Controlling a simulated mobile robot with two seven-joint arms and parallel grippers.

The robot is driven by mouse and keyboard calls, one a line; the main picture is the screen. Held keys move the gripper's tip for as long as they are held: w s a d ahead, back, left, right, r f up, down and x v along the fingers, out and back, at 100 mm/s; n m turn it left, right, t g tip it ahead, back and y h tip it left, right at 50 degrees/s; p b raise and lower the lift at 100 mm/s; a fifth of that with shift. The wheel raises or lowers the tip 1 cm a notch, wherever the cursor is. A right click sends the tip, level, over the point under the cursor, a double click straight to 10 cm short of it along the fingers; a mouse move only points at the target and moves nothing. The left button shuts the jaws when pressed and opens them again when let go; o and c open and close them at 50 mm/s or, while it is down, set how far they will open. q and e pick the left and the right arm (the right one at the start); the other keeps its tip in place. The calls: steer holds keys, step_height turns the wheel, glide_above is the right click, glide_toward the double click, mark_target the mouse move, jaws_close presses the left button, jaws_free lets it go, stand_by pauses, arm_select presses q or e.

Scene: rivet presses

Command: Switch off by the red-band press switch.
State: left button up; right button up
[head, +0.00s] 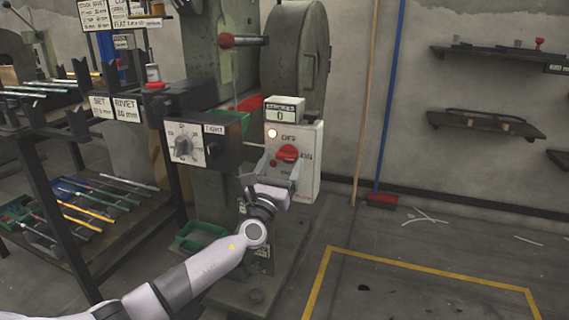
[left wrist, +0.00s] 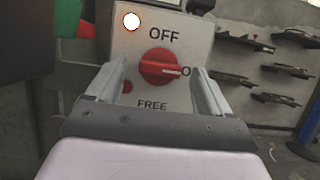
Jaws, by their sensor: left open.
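The white switch box (head: 309,178) is mounted on the press and carries a red rotary knob (head: 288,153). The labels OFF, ON and FREE surround the knob. In the left wrist view the knob (left wrist: 160,67) has its pale pointer line turned right, toward ON. A round white lamp (left wrist: 131,21) is lit at the box's upper left. My left gripper (head: 279,174) is in front of the box. It is open, its fingers (left wrist: 158,88) on either side of the knob in the picture; I cannot tell whether they touch it. My right gripper is not in view.
A counter reading 0 (head: 280,114) sits atop the switch box. A grey dial box (head: 192,142) stands to its left. A rack with rods (head: 100,205) is at left. The floor inside the yellow line (head: 420,276) is mostly clear.

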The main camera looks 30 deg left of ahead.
arm_select(q)
steer(key=shift+x, duration=1.05)
steer(key=c, duration=1)
steer(key=shift+c, duration=0.2)
